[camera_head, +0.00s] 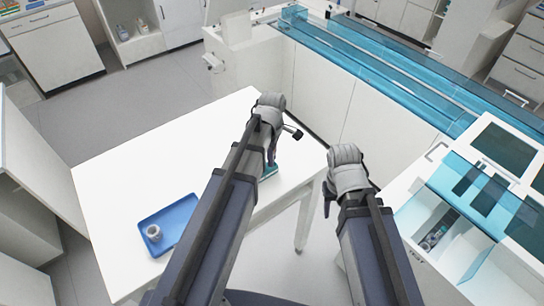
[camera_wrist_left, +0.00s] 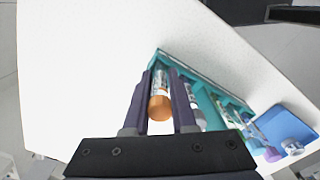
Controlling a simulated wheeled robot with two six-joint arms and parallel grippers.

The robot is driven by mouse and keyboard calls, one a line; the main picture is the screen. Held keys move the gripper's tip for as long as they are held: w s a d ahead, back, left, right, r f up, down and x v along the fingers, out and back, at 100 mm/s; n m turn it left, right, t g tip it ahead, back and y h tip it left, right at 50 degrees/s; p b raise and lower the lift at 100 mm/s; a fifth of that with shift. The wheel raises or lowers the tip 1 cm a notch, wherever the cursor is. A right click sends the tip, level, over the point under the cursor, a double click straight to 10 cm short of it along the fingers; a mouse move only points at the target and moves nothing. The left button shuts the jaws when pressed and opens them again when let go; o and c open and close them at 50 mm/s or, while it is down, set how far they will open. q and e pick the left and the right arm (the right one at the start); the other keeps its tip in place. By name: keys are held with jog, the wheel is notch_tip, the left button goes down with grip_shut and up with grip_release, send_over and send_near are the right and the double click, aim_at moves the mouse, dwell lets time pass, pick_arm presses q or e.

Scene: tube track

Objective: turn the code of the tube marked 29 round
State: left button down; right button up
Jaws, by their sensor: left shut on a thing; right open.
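In the left wrist view a tube with an orange cap (camera_wrist_left: 160,106) and a pale printed label stands between the fingers of my left gripper (camera_wrist_left: 160,88), which is shut on it. Its number cannot be read. Its lower end is at the near end of a teal rack (camera_wrist_left: 205,102); I cannot tell whether it is seated or lifted. Other tubes stand along the rack, partly hidden by a finger. In the head view the rack (camera_head: 269,172) is mostly hidden behind my left gripper (camera_head: 271,158). My right gripper (camera_head: 328,196) is open and empty, beyond the table's right edge.
A blue tray (camera_head: 180,216) with a small grey-white round holder (camera_head: 153,232) lies on the white table (camera_head: 130,180). The table's middle is clear. A blue-covered track (camera_head: 380,70) runs behind at the right. A white machine with a tube compartment (camera_head: 436,238) stands at the right.

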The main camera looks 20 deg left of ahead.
pick_arm(q)
jog(key=shift+n, duration=0.9)
jog(key=shift+f, duration=0.15)
jog(key=c, duration=0.7)
grip_release()
jog(key=shift+o, duration=0.2)
notch_tip(320, 180, up, 8)
jog(key=p, duration=0.7)
jog(key=shift+p, duration=0.35)
jog(key=shift+f, duration=0.1)
